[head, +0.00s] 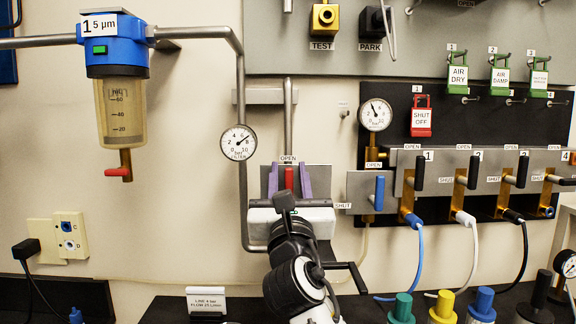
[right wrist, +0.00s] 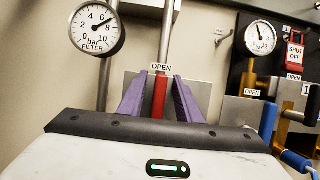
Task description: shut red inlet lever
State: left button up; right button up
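The red inlet lever (head: 289,179) stands upright below its OPEN label (head: 288,158), on a grey plate on the wall. A SHUT label (head: 343,206) is to its right. My right gripper (head: 288,172) is in front of the plate, its two purple fingers on either side of the lever. In the right wrist view the lever (right wrist: 160,98) shows between the fingers (right wrist: 159,90), with a narrow gap on each side, so the gripper is open. The lever's lower end is hidden behind the gripper body. My left gripper is not in view.
The filter gauge (head: 238,142) and a grey pipe (head: 242,80) are just left of the lever. A blue lever (head: 379,193) stands close on the right, with a row of black-handled valves (head: 420,172) beyond. A small LINE sign (head: 206,302) stands below.

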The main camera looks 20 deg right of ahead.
jog(key=shift+x, duration=0.95)
grip_shut()
